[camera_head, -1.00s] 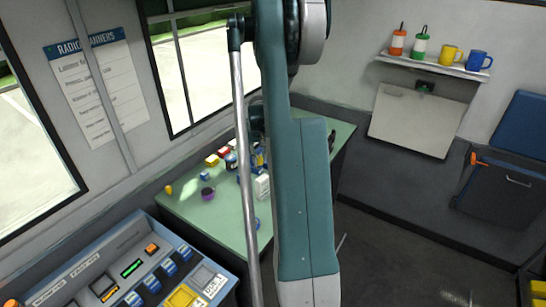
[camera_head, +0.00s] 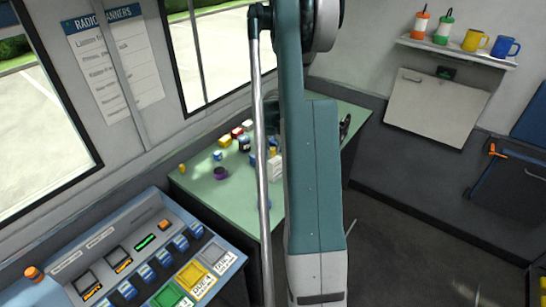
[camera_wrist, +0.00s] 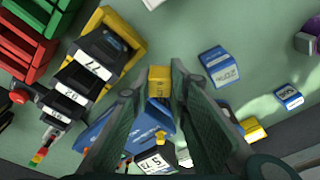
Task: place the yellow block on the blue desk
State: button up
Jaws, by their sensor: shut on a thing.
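My gripper (camera_wrist: 161,88) shows in the wrist view, its two dark green fingers closed on a small yellow block (camera_wrist: 159,73) between the tips. The green tabletop lies behind it, and I cannot tell how far the block is above it. In the head view my arm hides most of the gripper and the held block. A blue-edged console (camera_head: 225,262) with buttons stands at lower left. A blue panel (camera_head: 530,128) is at the right wall. I cannot tell which of these is the blue desk.
The green table (camera_head: 235,205) carries several small objects, including a purple round thing (camera_head: 220,173). Near my fingers are black numbered blocks (camera_wrist: 90,65), a blue block (camera_wrist: 219,66) and another yellow block (camera_wrist: 253,130). A shelf (camera_head: 455,50) holds mugs and lanterns.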

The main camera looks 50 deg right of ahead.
aim_at(273, 155)
jog(key=shift+f, duration=0.1)
jog(key=shift+f, duration=1.75)
jog(key=shift+f, duration=0.15)
jog(key=o, duration=0.4)
jog(key=shift+b, duration=0.35)
jog(key=shift+o, duration=0.9)
jog(key=shift+r, duration=0.2)
notch_tip(273, 155, up, 12)
jog(key=s+a+p, duration=0.1)
jog(key=shift+s+a, duration=0.15)
